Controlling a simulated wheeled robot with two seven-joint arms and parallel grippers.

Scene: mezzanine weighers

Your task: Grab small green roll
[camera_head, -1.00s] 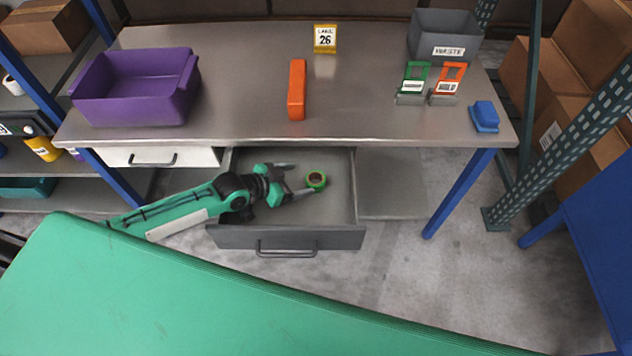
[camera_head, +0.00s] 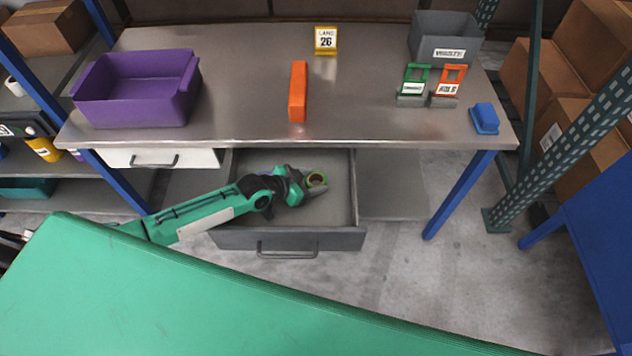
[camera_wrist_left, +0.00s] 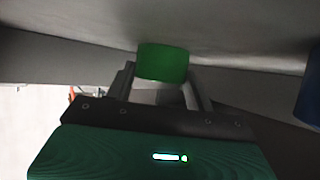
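The small green roll (camera_head: 317,179) lies in the open grey drawer, its ring opening facing up. My left gripper (camera_head: 314,184) reaches into the drawer from the left, with its fingers at the roll. In the left wrist view the green roll (camera_wrist_left: 163,62) sits at the far end of the fingers, between the two fingertips (camera_wrist_left: 163,76), which are spread apart. I cannot tell whether either finger touches it. My right gripper is in neither view.
The drawer (camera_head: 290,239) is pulled out below the metal table (camera_head: 240,90). On the table are a purple bin (camera_head: 135,105), an orange bar (camera_head: 298,92), a grey waste bin (camera_head: 440,35) and a blue block (camera_head: 485,119). The rest of the drawer floor looks clear.

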